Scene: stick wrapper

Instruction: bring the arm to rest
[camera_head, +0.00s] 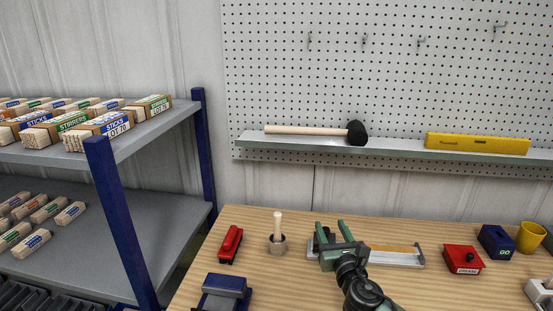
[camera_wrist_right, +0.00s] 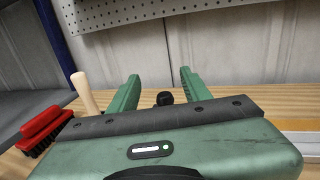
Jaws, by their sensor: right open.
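My right gripper (camera_head: 345,228) is above the wooden workbench (camera_head: 245,289), with its two green fingers spread apart and pointing toward the back wall. In the right wrist view the fingers (camera_wrist_right: 155,88) are apart with nothing held between them; a small black knob (camera_wrist_right: 164,98) shows beyond them in the gap. The gripper covers part of a silver and orange tray-like device (camera_head: 398,256) on the bench. My left gripper is not in either view.
A red box (camera_head: 462,259), blue box (camera_head: 496,241) and yellow cup (camera_head: 530,237) are at right. A blue-posted shelf (camera_head: 110,185) holds stick bundles. A mallet (camera_head: 310,130) lies on the wall ledge.

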